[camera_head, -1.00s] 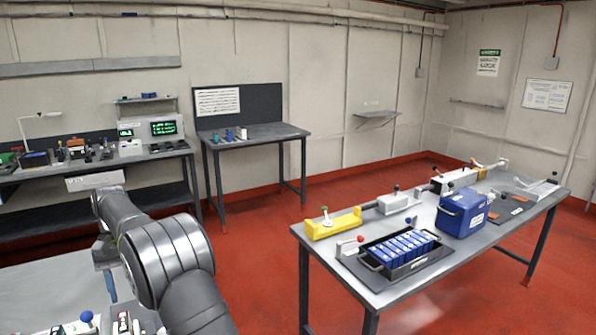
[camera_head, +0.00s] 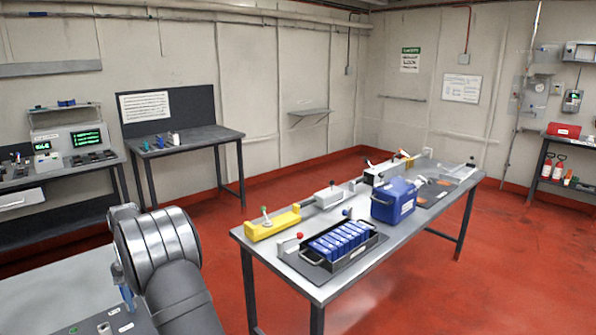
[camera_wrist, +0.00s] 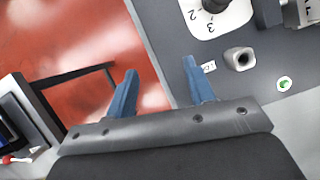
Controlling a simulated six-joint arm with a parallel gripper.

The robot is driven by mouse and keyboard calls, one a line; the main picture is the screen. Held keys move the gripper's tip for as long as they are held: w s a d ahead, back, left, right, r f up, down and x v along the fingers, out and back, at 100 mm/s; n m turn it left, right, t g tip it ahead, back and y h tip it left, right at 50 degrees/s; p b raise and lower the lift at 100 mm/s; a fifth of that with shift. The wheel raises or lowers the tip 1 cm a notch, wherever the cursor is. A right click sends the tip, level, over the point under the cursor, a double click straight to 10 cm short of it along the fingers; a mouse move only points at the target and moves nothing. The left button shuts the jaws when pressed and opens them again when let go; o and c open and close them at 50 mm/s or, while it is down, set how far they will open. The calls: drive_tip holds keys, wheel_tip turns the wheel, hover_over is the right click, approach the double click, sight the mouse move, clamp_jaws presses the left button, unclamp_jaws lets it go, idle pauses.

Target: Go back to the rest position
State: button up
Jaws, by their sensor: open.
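My gripper (camera_wrist: 160,80) shows in the wrist view with its two blue fingers spread apart and nothing between them. It is above the edge of a grey panel, with red floor to the left. In the head view, my arm rises at the lower left beside a light grey bench (camera_head: 60,290). A small blue part of the gripper shows there, and the rest is hidden behind the arm.
A table (camera_head: 290,290) at the right carries a black tray (camera_head: 357,255) of blue cells, a blue box (camera_head: 393,201) and a yellow fixture (camera_head: 272,223). In the wrist view, a numbered dial (camera_wrist: 218,22) and a grey socket (camera_wrist: 239,59) are right of the fingers. Red floor separates the tables.

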drive_tip(key=w+d+f+m, duration=0.1)
drive_tip(key=w+d+f, duration=0.2)
drive_tip(key=d, duration=0.8)
drive_tip(key=w+d+f+m+y, duration=0.1)
drive_tip(key=d+f, duration=0.5)
drive_tip(key=d, duration=0.6)
drive_tip(key=w+d+f+m, duration=0.2)
drive_tip(key=w+d+f, duration=0.2)
drive_tip(key=d, duration=0.8)
drive_tip(key=shift+w+f+m+g+y, duration=0.4)
drive_tip(key=shift+w, duration=0.25)
drive_tip(key=s+a+r+n, duration=0.1)
drive_tip(key=a+r, duration=0.2)
drive_tip(key=a, duration=0.7)
drive_tip(key=a+r+n+h, duration=0.1)
drive_tip(key=a+r, duration=0.3)
drive_tip(key=a, duration=0.6)
drive_tip(key=shift+s+a+r+n, duration=0.15)
drive_tip(key=shift+s+r+n, duration=0.15)
drive_tip(key=shift+s+n, duration=0.1)
